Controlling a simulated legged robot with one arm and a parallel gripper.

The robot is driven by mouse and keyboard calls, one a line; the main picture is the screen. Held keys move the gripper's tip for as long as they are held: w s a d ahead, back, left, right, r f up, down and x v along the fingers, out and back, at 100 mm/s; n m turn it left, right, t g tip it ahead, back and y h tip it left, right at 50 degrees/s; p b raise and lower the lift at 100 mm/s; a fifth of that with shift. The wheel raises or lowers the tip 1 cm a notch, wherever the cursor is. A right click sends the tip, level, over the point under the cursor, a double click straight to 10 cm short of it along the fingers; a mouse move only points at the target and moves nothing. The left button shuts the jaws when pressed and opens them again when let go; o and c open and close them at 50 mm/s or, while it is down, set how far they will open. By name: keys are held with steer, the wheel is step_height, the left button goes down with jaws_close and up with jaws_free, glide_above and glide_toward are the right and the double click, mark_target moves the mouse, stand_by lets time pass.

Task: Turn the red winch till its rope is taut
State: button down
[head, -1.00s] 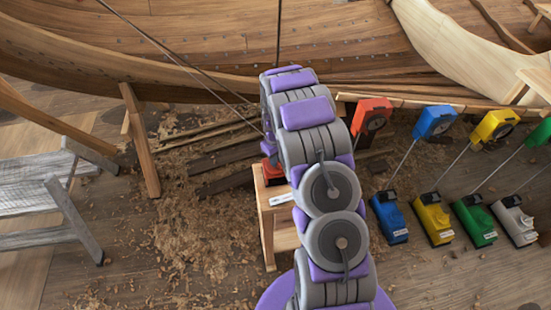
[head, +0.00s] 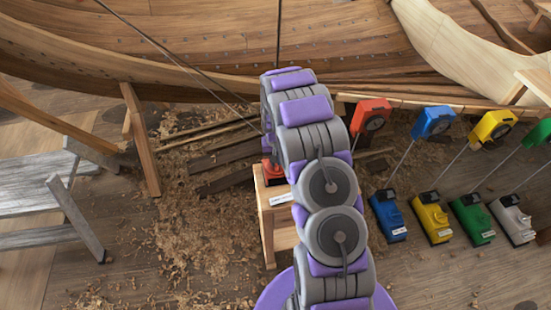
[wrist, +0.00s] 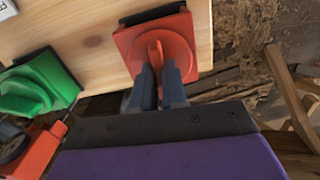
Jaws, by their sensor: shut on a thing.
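The red winch (head: 272,172) sits on a small wooden stand (head: 268,205) left of my arm in the head view, mostly hidden by the arm. In the wrist view the red winch (wrist: 178,42) shows a square red base with a raised red handle. My gripper (wrist: 159,76) is shut on this handle, one dark finger on each side. Dark ropes (head: 185,62) run from the upper left down behind my arm near the winch. I cannot tell which one belongs to it or how tight it is.
A red block with a round face (head: 371,112) stands behind. A wooden hull (head: 200,50) fills the back. A grey step stand (head: 40,200) is at left.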

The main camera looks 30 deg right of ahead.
steer(key=shift+w+m, duration=0.1)
steer(key=shift+m, duration=0.2)
steer(key=c, duration=1.2)
jaws_free()
steer(key=shift+o, duration=0.2)
steer(key=shift+r, duration=0.1)
step_height(320, 180, up, 17)
steer(key=p, duration=0.1)
